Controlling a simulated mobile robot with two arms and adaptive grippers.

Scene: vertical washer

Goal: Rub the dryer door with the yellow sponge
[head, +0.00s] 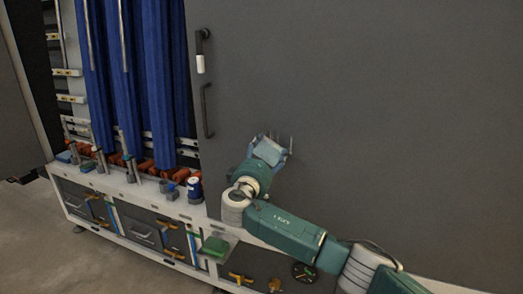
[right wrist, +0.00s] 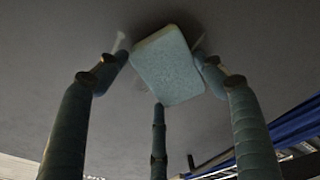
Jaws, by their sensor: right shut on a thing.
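My right gripper (head: 272,148) is up against the large dark grey door (head: 400,110). In the right wrist view its fingers close around a pale blue, block-shaped sponge (right wrist: 168,66), with the door surface behind it. I cannot tell for sure whether the sponge touches the door. No yellow sponge shows; the held one looks light blue. My left gripper is not in view.
The door has a black handle (head: 207,110) and a smaller handle with a white part (head: 200,52) at its left. Blue curtains (head: 150,80) hang left of it. A green block (head: 215,246) lies on a low shelf, and a jar (head: 194,190) stands on the white ledge (head: 130,193).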

